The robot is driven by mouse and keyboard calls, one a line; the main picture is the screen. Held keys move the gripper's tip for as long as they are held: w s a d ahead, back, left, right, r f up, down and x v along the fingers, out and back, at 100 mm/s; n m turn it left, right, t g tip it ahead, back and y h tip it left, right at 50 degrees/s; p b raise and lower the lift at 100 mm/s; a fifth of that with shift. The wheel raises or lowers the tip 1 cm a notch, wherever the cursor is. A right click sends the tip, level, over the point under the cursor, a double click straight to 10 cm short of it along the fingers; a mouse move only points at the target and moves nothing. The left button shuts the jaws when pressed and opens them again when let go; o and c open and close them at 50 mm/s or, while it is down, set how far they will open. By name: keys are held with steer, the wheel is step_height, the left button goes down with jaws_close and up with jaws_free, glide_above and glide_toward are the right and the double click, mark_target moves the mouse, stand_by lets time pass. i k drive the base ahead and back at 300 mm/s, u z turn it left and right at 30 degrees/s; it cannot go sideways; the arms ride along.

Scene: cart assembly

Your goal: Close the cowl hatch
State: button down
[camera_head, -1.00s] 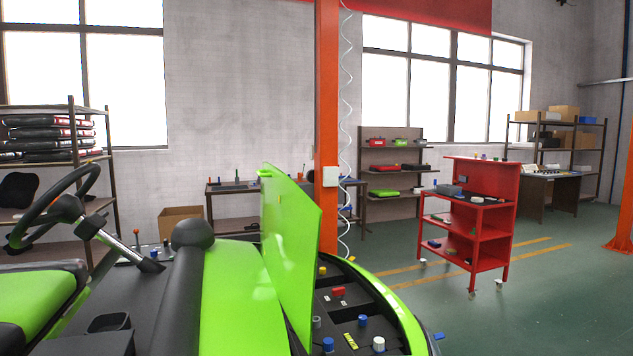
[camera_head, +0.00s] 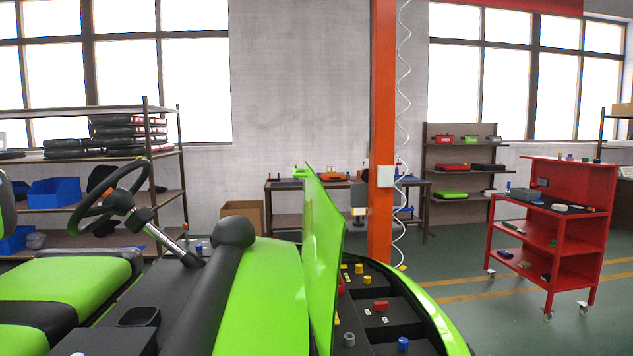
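The green cowl hatch (camera_head: 324,262) stands upright, open, on the front of the green and black cart. Its panel is seen nearly edge-on. To its right is the uncovered dark compartment (camera_head: 376,335), which holds several small coloured parts, among them a red block (camera_head: 381,306) and a blue cap (camera_head: 403,343). The green cowl surface (camera_head: 262,285) lies to the left of the hatch. My gripper is not in view, so its state and its distance from the hatch are hidden.
The cart's steering wheel (camera_head: 108,197) and green seat (camera_head: 70,285) are at the left. A red trolley (camera_head: 553,235) stands at the right. An orange post (camera_head: 382,130) rises behind the cart. Open green floor (camera_head: 465,262) lies between the cart and the trolley.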

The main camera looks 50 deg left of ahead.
mark_target(323, 226)
steer(key=u, duration=0.05)
steer(key=k, duration=1.65)
steer(key=u, duration=1.7)
steer(key=i, duration=1)
steer(key=z, duration=0.05)
